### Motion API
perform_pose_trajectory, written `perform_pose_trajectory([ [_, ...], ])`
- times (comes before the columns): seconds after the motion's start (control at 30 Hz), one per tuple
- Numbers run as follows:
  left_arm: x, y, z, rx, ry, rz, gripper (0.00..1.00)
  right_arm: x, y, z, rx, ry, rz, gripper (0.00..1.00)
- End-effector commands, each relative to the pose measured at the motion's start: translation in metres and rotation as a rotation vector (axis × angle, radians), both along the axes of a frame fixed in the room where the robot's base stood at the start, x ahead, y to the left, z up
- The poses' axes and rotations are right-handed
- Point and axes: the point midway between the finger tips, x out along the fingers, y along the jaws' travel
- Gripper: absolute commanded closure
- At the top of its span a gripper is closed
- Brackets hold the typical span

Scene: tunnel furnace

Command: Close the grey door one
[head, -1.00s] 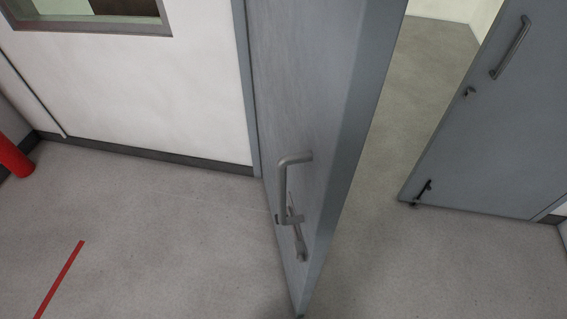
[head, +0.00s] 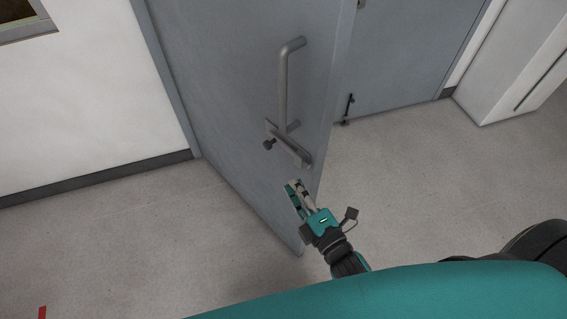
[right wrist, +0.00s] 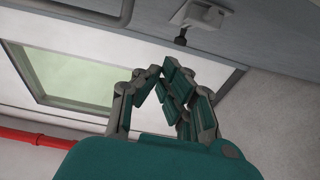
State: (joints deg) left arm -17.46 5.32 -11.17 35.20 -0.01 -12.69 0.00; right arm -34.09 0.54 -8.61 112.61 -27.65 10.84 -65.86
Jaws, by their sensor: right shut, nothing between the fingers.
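A grey door (head: 230,90) stands ajar, hinged at its left side, with its free edge toward me. It bears a bar handle (head: 284,88) and, below it, a latch plate with a dark knob (head: 288,145). My right gripper (head: 294,188) is shut and empty, beside the door face near its free edge, below the latch plate. I cannot tell whether it touches the door. In the right wrist view my right gripper (right wrist: 160,78) shows its fingers together, with the door (right wrist: 100,22) and its latch plate (right wrist: 205,14) above. My left gripper is not in view.
A second grey door (head: 395,55) with a small dark bolt stands behind at the right. A white cabinet-like block (head: 505,70) is farther right. A white wall (head: 80,90) is left of the door. The floor (head: 420,180) around the door is clear.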

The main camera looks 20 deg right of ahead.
Motion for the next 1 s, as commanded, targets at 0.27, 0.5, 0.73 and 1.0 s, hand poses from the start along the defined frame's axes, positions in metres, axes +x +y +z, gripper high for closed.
perform_pose_trajectory([
  [0.27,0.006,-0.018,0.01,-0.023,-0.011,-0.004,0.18,0.027,0.005,0.014,-0.022,-0.033,0.001,1.0],
  [0.5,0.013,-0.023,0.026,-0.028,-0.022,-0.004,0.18,0.078,0.017,0.015,-0.019,-0.03,0.001,1.0],
  [0.73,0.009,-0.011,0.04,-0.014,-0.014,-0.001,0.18,0.107,0.004,0.013,-0.025,-0.026,0.001,1.0],
  [1.0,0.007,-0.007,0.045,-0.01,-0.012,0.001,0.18,0.116,-0.014,0.011,-0.02,-0.026,0.001,1.0],
])
